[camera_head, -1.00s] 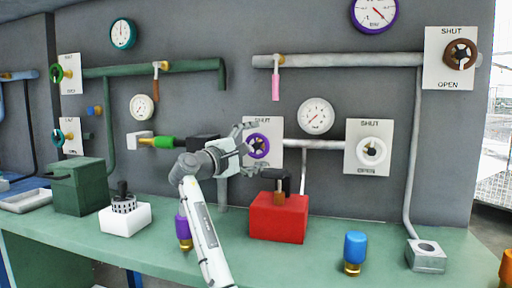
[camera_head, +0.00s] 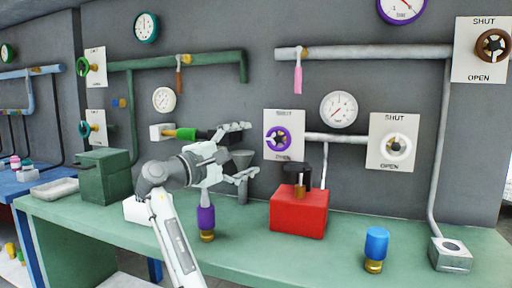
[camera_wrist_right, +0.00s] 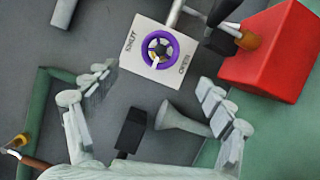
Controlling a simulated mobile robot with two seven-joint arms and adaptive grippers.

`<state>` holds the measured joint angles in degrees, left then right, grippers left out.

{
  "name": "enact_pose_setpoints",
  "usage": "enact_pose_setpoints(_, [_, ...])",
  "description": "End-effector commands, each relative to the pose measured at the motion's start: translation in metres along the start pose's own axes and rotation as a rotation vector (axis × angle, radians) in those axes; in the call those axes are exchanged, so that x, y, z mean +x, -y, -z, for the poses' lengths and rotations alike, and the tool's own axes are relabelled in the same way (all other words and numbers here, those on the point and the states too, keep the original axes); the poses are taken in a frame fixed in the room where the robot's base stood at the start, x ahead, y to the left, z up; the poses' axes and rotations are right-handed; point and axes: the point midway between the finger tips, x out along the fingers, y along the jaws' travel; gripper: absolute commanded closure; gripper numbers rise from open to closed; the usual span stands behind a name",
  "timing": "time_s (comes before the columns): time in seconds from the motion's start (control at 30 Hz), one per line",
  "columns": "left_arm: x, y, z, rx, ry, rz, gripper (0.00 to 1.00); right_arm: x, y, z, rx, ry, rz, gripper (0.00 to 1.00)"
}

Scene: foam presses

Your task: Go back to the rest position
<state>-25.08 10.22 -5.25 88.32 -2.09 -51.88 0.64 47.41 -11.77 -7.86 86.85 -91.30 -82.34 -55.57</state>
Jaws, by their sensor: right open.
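My right gripper (camera_head: 250,149) is open and empty, above the green bench and in front of the grey wall. Its fingers point right, toward a purple valve wheel (camera_head: 278,139) on a white plate marked SHUT and OPEN, with a gap between them. In the right wrist view the open fingers (camera_wrist_right: 158,82) spread below the purple wheel (camera_wrist_right: 160,50), and nothing is between them. My left gripper is not in view.
On the green bench (camera_head: 335,262), a red block (camera_head: 298,216) with a black-topped handle stands right of my gripper. A purple-and-gold cylinder (camera_head: 206,222) is below it, and a blue one (camera_head: 376,247) stands farther right. A green box (camera_head: 104,178) stands left.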

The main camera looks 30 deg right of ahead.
Motion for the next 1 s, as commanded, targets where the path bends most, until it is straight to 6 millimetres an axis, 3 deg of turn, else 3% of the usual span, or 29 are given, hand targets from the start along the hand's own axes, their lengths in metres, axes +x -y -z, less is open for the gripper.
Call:
enact_pose_setpoints(0.47, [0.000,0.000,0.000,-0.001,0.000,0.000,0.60,0.006,0.000,0.000,-0.001,0.002,0.000,0.18])
enact_pose_setpoints(1.0, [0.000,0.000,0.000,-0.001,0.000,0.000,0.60,0.099,0.000,-0.001,-0.001,0.003,-0.001,0.18])
